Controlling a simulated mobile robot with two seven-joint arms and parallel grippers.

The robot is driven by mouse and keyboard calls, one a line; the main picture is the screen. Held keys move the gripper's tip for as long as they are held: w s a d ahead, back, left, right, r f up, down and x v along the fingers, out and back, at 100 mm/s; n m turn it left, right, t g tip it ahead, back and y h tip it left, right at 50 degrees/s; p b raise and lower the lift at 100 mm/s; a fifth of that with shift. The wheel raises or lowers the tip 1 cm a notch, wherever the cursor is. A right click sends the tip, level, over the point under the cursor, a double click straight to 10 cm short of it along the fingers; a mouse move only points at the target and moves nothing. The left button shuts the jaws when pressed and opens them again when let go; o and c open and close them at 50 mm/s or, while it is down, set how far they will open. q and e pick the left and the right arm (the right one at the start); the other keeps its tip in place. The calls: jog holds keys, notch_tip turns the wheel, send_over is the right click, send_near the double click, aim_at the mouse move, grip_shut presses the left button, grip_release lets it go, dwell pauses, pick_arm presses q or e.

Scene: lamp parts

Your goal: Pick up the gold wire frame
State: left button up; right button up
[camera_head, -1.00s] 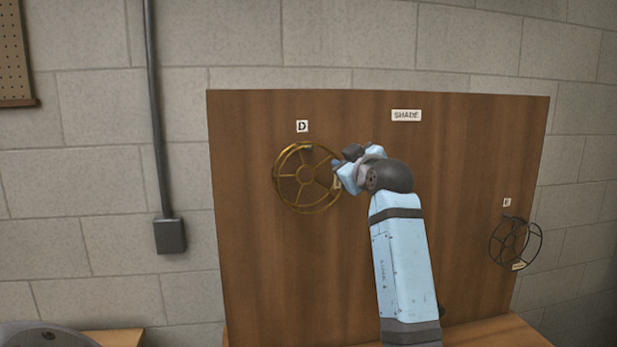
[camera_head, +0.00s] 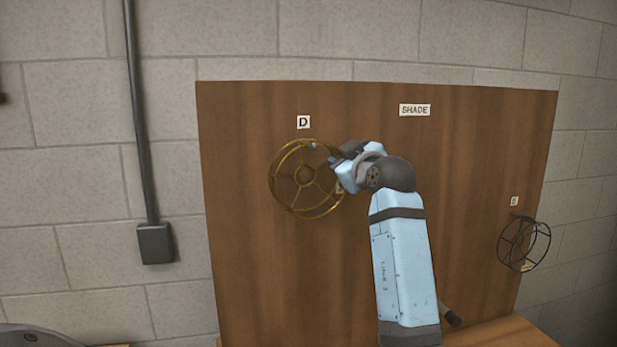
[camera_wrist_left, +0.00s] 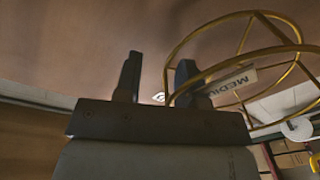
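The gold wire frame (camera_head: 290,205) hangs on the upright brown board under the letter D. It has round rings, spokes and a small tag. My left gripper (camera_head: 334,161) is at the frame's upper right edge. In the left wrist view, the two dark fingers of the left gripper (camera_wrist_left: 157,78) stand apart. The gold wire frame (camera_wrist_left: 292,48) fills the right side there, with its tag reading "MEDIU..." and the rest hidden. Its near ring passes by the right finger; I cannot tell whether they touch. My right gripper is not in view.
A brown board (camera_head: 250,270) stands before a block wall and carries a "SHADE" label (camera_head: 415,110). A smaller black wire frame (camera_head: 524,243) hangs at its lower right. A grey conduit with a box (camera_head: 155,243) runs down the wall at left.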

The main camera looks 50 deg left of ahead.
pick_arm(q)
jog(key=shift+w+a, duration=0.1)
jog(key=shift+a, duration=0.2)
jog(key=shift+d, duration=0.15)
grip_shut()
jog(key=shift+r, duration=0.15)
